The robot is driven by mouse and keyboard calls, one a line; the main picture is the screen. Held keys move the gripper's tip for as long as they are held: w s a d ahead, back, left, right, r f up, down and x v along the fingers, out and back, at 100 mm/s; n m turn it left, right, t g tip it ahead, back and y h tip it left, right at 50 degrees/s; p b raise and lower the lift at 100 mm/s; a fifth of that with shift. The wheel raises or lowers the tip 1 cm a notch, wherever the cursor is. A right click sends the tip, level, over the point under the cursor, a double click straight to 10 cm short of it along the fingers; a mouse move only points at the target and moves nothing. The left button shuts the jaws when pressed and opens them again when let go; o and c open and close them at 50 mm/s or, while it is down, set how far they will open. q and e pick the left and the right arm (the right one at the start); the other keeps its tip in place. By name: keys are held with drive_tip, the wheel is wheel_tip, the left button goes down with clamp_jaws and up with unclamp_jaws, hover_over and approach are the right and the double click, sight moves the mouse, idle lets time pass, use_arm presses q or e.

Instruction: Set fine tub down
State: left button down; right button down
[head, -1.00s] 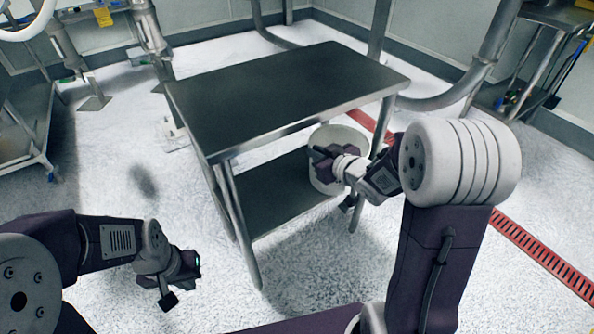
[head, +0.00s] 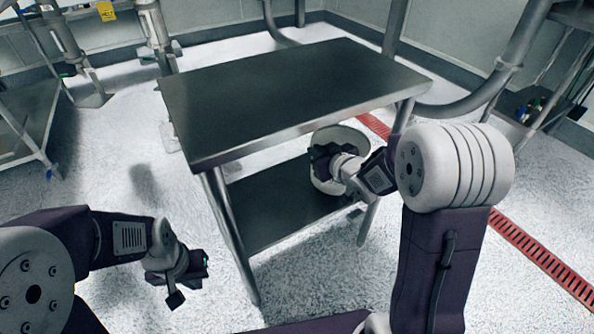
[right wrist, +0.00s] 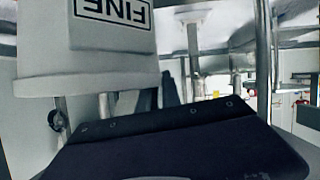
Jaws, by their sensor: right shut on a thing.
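The fine tub (head: 351,137) is a white round tub. In the head view it is at the right end of the steel table's lower shelf (head: 270,208), partly below the tabletop. My right gripper (head: 322,160) is shut on it at its near side and hides part of it. I cannot tell whether its base touches the shelf. In the right wrist view the tub (right wrist: 85,50) fills the upper left, its FINE label upside down. My left gripper (head: 190,272) hangs over the floor left of the table, holding nothing visible; its finger gap is unclear.
The tabletop (head: 290,95) is bare and overhangs the shelf. A front-right table leg (head: 369,222) stands close to my right forearm. The lower shelf is clear left of the tub. A red floor grate (head: 540,255) runs along the right.

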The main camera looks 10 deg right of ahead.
drive_tip(key=w+a+f+b, duration=0.4)
drive_tip(key=f+b, duration=0.2)
drive_tip(key=f, duration=0.2)
drive_tip(key=shift+w+a, duration=0.35)
drive_tip(key=shift+w, duration=0.05)
drive_tip(key=c, duration=1.5)
unclamp_jaws()
drive_tip(key=shift+s, duration=0.1)
drive_tip(key=shift+c, duration=0.2)
